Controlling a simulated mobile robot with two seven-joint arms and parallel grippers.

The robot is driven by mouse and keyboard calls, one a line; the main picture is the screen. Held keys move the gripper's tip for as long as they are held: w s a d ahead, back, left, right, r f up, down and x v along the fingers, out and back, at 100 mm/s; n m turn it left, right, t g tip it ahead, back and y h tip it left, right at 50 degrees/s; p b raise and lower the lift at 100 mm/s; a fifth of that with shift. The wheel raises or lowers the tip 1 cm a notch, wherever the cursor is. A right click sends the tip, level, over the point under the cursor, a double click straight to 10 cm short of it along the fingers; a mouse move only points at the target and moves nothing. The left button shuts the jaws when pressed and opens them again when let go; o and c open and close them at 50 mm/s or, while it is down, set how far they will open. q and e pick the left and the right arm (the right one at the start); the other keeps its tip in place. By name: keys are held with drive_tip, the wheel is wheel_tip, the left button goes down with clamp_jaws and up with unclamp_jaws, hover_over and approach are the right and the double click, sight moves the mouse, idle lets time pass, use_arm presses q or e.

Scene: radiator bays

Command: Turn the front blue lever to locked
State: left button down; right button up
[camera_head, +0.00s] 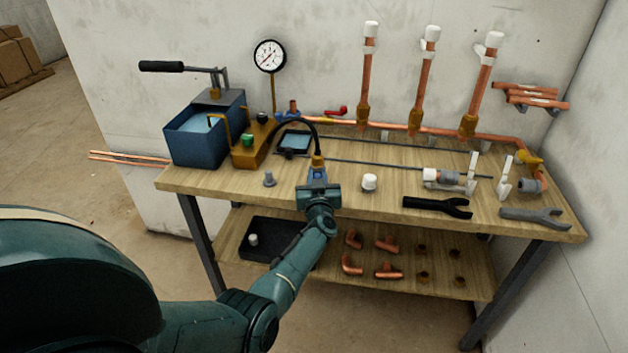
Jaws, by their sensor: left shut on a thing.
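My left gripper (318,187) reaches over the front middle of the workbench and is shut at the front blue lever (318,172). Only a small blue part shows between the fingers, just below a brass fitting (318,160) at the end of a black hose (308,121). The gripper hides most of the lever, so I cannot tell its angle. My right gripper is not in view.
A blue water tank (205,138) and a brass block (250,150) with green and black knobs stand left of the gripper. A white cap (369,182) stands close on its right. A black wrench (437,207) and a grey wrench (535,217) lie along the right front edge.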

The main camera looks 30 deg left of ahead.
use_arm(q)
drive_tip(key=shift+w+d+f+n+g+y+b, duration=0.1)
drive_tip(key=shift+w+d+n+g+y+b, duration=0.15)
drive_tip(key=shift+n+g+y+b, duration=0.35)
drive_tip(key=shift+w+d+n+g+y+b, duration=0.2)
drive_tip(key=shift+d+n+g+y, duration=0.25)
drive_tip(key=shift+y, duration=0.35)
drive_tip(key=shift+n+g+y, duration=0.3)
drive_tip(key=shift+n+g, duration=0.05)
drive_tip(key=shift+a, duration=0.1)
drive_tip(key=c, duration=1.3)
unclamp_jaws()
